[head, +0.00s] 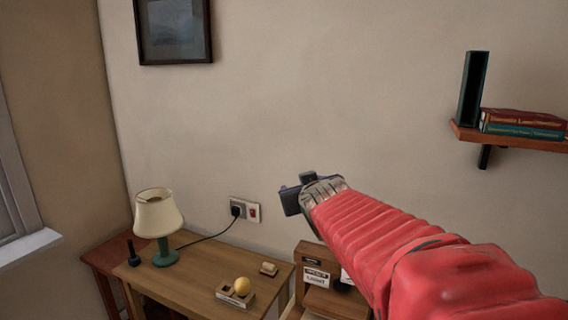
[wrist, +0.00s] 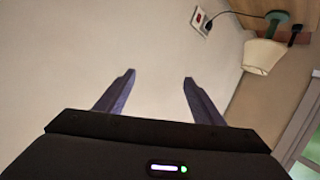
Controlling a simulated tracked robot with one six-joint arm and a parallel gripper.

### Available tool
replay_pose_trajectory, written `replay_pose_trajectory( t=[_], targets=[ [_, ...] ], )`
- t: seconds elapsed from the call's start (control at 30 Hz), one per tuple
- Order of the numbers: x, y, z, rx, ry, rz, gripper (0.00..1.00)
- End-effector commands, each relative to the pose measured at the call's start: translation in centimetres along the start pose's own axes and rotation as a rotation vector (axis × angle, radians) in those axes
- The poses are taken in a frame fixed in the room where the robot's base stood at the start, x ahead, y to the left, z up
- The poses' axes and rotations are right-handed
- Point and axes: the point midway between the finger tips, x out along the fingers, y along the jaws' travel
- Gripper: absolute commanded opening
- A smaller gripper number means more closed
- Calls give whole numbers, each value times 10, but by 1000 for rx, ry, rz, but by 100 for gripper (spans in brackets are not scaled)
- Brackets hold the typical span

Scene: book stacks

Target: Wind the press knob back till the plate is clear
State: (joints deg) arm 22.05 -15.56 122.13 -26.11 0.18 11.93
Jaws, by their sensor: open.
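My gripper (wrist: 158,76) is open and empty in the wrist view, its two fingers apart with bare wall behind them. In the head view my gripper (head: 293,194) is raised in front of the wall, above a wooden piece with small labels (head: 316,274). My red-sleeved arm covers the right side of that wooden piece. I cannot make out a press knob or a plate in either view.
A wall shelf (head: 515,138) with books is at the right.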

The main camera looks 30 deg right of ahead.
Motion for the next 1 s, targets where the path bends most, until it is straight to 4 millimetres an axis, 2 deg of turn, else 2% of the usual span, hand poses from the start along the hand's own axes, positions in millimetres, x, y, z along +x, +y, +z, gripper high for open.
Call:
replay_pose_trajectory(
  t=[0.03, 0.27, 0.5, 0.63, 0.7, 0.8, 1.0],
  targets=[
    [-16, -13, 10, 12, -41, -6, 62],
    [-85, -68, 82, 38, -277, -80, 62],
    [-173, -128, 166, 23, -537, -240, 62],
    [-216, -153, 203, 1, -652, -332, 62],
    [-232, -161, 217, -8, -693, -368, 62],
    [-244, -165, 227, -16, -725, -396, 62],
    [-246, -166, 229, -18, -733, -402, 62]
  ],
)
